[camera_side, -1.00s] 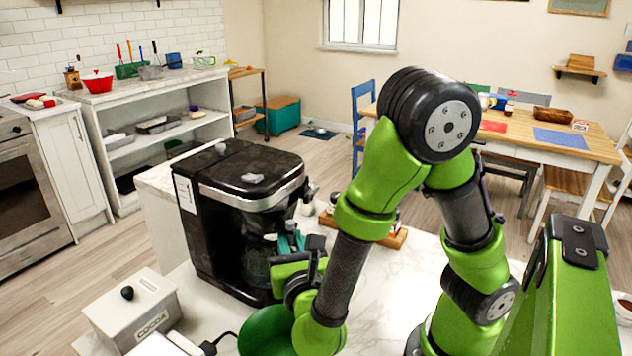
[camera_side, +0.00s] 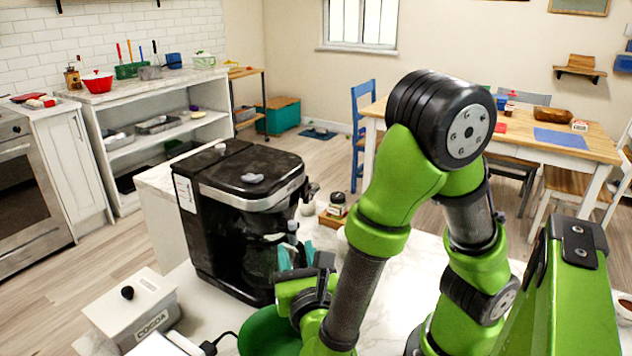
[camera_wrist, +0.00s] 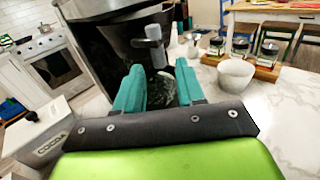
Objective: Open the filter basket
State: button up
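The black coffee machine (camera_side: 225,205) with a silver band stands on the counter. A grey knob-like handle (camera_side: 292,232), apparently the filter basket's, sticks out of its front. The handle also shows in the wrist view (camera_wrist: 153,46), upright, ahead of and above the gap between my fingertips. The basket (camera_wrist: 125,40) seems to sit closed in the dark front, though its edges are hard to make out. My gripper (camera_side: 297,258) has teal fingers spread apart, with nothing held between them. In the wrist view my gripper (camera_wrist: 158,82) faces the machine just below the handle, apart from it.
Shiny glass, likely a carafe (camera_wrist: 162,90), sits low in the machine behind my fingers. A white bowl (camera_wrist: 236,75) and a wooden tray with jars (camera_wrist: 265,72) stand to the right.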

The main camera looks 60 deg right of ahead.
jog(key=v, duration=1.3)
jog(key=shift+o, duration=0.2)
